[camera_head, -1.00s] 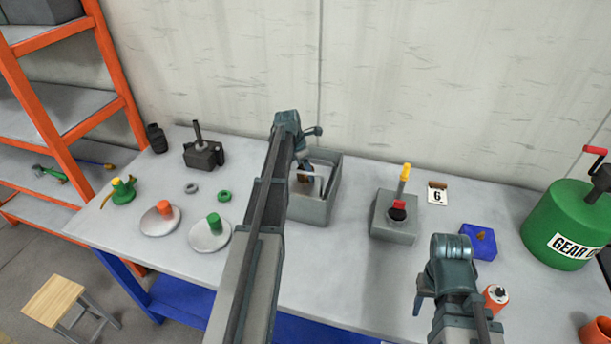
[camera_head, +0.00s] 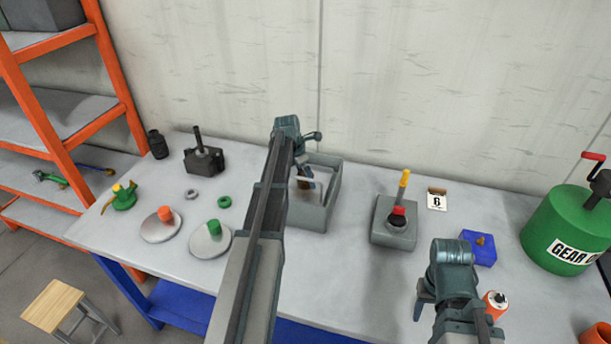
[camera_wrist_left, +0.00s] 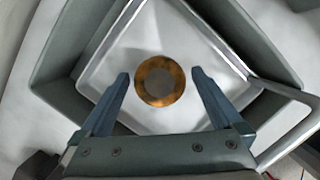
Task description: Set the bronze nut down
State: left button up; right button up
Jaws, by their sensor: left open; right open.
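The bronze nut (camera_wrist_left: 160,82) is a round ring with a grey centre. In the left wrist view it lies on the pale floor inside a grey, open-topped bin (camera_head: 312,219). My left gripper (camera_wrist_left: 160,78) is open, with one finger on each side of the nut and a visible gap to both. In the head view my left gripper (camera_head: 304,170) is at the bin's mouth, and my arm hides the bin's left part. My right gripper (camera_head: 421,303) is open and empty over the table's front right.
A grey block (camera_head: 393,232) with a yellow-topped lever stands right of the bin. Beyond it are a number 6 card (camera_head: 437,200), a blue box (camera_head: 480,256) and a green gear oil drum (camera_head: 563,236). Two pale discs (camera_head: 209,250) with coloured pieces lie on the left.

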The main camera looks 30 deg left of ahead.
aim_at(297, 187)
pick_arm(q)
jog(key=p+v, duration=1)
jog(key=v, duration=0.1)
jog(key=shift+r+p, duration=0.3)
jog(key=shift+p, duration=0.05)
pick_arm(e)
notch_tip(297, 187, up, 11)
pick_arm(q)
jog(key=shift+f, duration=0.1)
pick_arm(e)
jog(key=shift+s, duration=0.1)
